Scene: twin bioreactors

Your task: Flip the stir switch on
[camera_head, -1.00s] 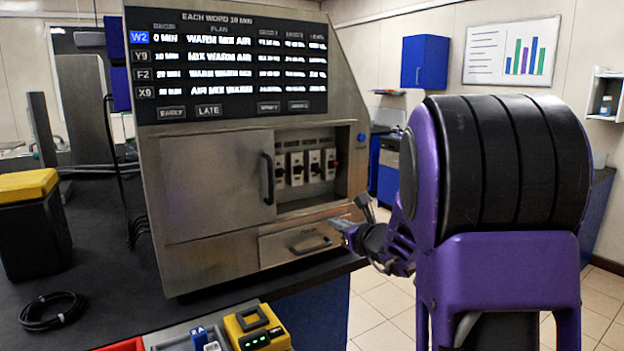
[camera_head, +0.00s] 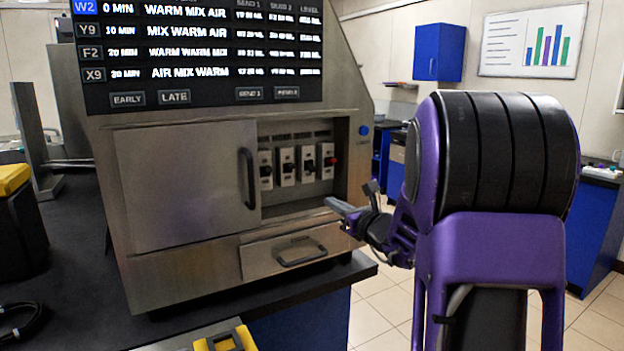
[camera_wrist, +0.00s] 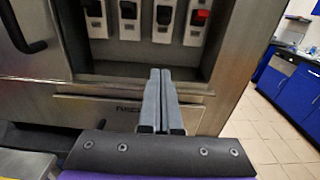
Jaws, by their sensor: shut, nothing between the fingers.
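A row of several white switch modules (camera_head: 286,166) with dark levers sits in the open recess of the steel machine (camera_head: 175,255). The rightmost has a red part (camera_head: 330,161). The row also shows at the top of the wrist view (camera_wrist: 130,18), with the red part (camera_wrist: 200,16) at its right end. Labels above the switches are too small to read, so I cannot tell which is the stir switch. My gripper (camera_head: 338,206) is shut and empty, in front of the recess and below the switches. In the wrist view its fingers (camera_wrist: 158,75) lie together, pointing towards the recess, apart from the switches.
A steel door (camera_head: 185,180) with a black handle covers the machine's left part. A drawer (camera_head: 290,255) with a handle lies below the recess. A plan screen (camera_head: 205,50) is above. A blue button (camera_head: 364,130) is on the right frame. Tiled floor is free at right.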

